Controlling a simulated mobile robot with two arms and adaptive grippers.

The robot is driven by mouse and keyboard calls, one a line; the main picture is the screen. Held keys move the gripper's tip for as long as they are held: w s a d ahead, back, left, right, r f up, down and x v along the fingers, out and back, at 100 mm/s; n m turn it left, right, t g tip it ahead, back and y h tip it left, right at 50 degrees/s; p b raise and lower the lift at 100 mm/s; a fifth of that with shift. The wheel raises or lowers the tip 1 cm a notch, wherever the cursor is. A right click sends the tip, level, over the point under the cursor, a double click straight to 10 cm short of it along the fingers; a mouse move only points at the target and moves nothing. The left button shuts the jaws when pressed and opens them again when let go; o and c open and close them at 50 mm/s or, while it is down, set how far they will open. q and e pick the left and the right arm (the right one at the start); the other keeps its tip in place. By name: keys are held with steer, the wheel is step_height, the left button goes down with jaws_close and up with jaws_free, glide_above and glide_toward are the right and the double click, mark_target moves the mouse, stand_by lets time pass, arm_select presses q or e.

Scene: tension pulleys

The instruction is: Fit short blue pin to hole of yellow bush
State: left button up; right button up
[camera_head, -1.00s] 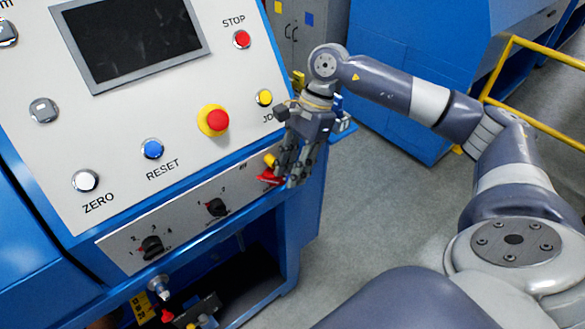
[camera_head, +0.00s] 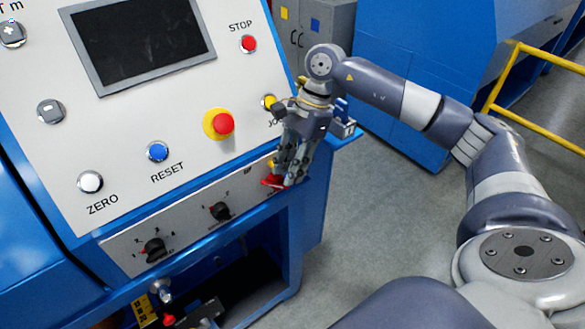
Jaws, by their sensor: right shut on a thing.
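My right gripper (camera_head: 285,182) reaches down in front of the lower right end of the machine's sloping panel. It is shut, with its fingertips at a small red part (camera_head: 271,181). A small yellow part (camera_head: 272,163) shows just above the red one, partly behind the fingers. I cannot make out a short blue pin in the fingers, nor a yellow bush with a hole. My left gripper is not in view.
The white control panel (camera_head: 130,130) has a screen, buttons and a red emergency stop (camera_head: 221,124) left of my gripper. A grey holder with blue pieces (camera_head: 342,122) sits behind my wrist. A yellow railing (camera_head: 540,122) stands at right. Grey floor (camera_head: 375,200) is open.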

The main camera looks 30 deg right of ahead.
steer(key=shift+w+r, duration=0.15)
steer(key=shift+w, duration=0.1)
steer(key=shift+s+b, duration=0.35)
steer(key=shift+b, duration=0.2)
stand_by(0.9)
steer(key=shift+w, duration=0.2)
steer(key=shift+s+b, duration=0.35)
steer(key=shift+b, duration=0.1)
stand_by(0.7)
steer(key=shift+w, duration=0.2)
steer(key=shift+w, duration=0.15)
stand_by(0.3)
steer(key=shift+s, duration=0.25)
stand_by(0.4)
steer(key=shift+s+f+b, duration=0.1)
steer(key=shift+f+b, duration=0.1)
steer(key=shift+b, duration=0.25)
